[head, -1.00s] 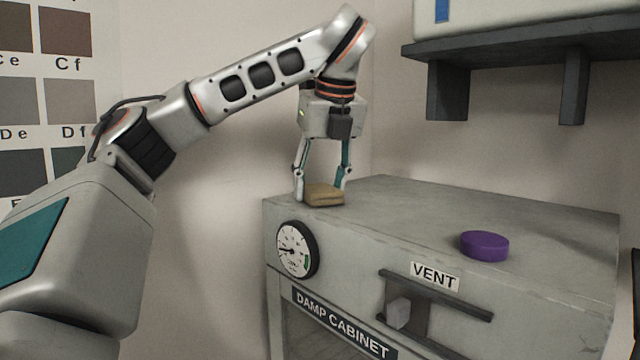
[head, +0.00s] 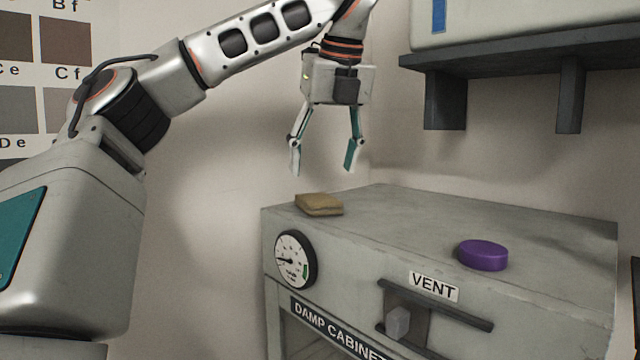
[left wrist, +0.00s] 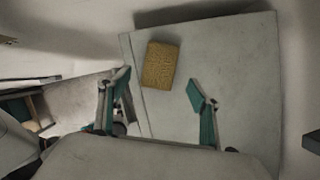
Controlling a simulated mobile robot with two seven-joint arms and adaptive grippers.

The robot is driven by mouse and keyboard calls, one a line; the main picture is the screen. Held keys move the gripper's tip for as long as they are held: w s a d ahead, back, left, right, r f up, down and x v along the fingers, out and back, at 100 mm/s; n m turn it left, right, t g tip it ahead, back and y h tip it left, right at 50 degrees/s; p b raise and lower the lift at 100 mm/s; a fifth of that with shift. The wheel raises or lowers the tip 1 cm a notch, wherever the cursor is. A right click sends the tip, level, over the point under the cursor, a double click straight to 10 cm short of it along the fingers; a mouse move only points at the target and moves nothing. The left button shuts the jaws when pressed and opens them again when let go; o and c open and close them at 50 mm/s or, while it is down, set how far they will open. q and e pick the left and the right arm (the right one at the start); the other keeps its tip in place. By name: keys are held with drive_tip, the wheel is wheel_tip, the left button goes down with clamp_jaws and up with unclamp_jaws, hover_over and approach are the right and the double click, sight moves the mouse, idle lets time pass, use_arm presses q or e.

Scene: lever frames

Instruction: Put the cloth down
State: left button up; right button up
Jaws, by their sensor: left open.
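The cloth (head: 319,204) is a small folded tan pad. It lies flat on top of the grey damp cabinet (head: 400,215), near its left corner. It also shows in the left wrist view (left wrist: 160,65), on the cabinet top (left wrist: 235,75) close to one edge. My left gripper (head: 323,172) is open and empty, above the cloth and apart from it. Its two spread fingers also show in the left wrist view (left wrist: 158,82). My right gripper is not in view.
A purple round object (head: 483,255) sits on the cabinet top at the right. The front carries a dial gauge (head: 295,260) and a vent slider (head: 398,321). A dark shelf (head: 520,70) with a pale box hangs above. The middle of the cabinet top is clear.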

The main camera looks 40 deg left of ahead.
use_arm(q)
drive_tip(key=shift+v, duration=2.4)
